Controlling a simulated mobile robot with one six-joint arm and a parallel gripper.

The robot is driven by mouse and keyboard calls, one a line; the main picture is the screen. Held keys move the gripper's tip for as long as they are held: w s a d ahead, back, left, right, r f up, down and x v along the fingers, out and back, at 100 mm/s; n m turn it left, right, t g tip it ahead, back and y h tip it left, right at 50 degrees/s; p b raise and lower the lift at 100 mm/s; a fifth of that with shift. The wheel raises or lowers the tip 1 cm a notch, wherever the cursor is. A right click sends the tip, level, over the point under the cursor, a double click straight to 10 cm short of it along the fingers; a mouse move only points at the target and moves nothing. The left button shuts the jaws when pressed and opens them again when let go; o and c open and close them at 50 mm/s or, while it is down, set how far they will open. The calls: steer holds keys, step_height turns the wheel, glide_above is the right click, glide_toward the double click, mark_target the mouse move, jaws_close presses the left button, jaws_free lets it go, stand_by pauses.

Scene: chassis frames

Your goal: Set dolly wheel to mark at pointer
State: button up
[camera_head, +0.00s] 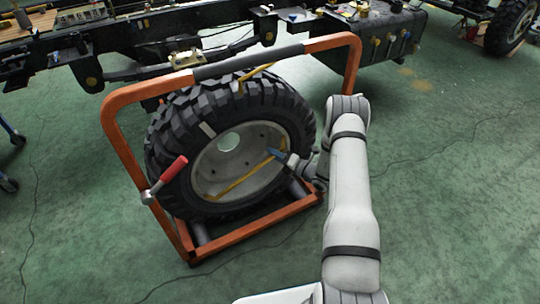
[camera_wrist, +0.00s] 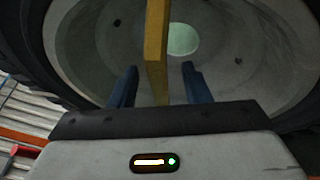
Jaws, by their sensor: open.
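A black tyre with a grey wheel (camera_head: 262,142) stands in an orange dolly frame (camera_head: 125,150). A pale mark (camera_head: 207,130) sits on the tyre's upper left sidewall. A yellow pointer (camera_head: 256,72) slants at the top of the tyre, near the frame's dark top sleeve. A yellow bar (camera_head: 235,185) crosses the lower part of the wheel face. My gripper (camera_head: 274,154) is at the bar's upper right end. In the wrist view, the bar (camera_wrist: 157,45) appears between my open blue fingers (camera_wrist: 159,68), with gaps on both sides. Contact cannot be told.
A red-handled lever (camera_head: 171,170) sticks out on the dolly's left side. A truck chassis (camera_head: 160,45) with a dark tank (camera_head: 385,40) runs behind the dolly. Another wheel (camera_head: 510,25) is at the far right. The green floor (camera_head: 450,190) is clear on the right.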

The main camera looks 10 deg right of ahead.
steer(key=shift+x, duration=0.9)
steer(key=shift+c, duration=0.3)
jaws_close()
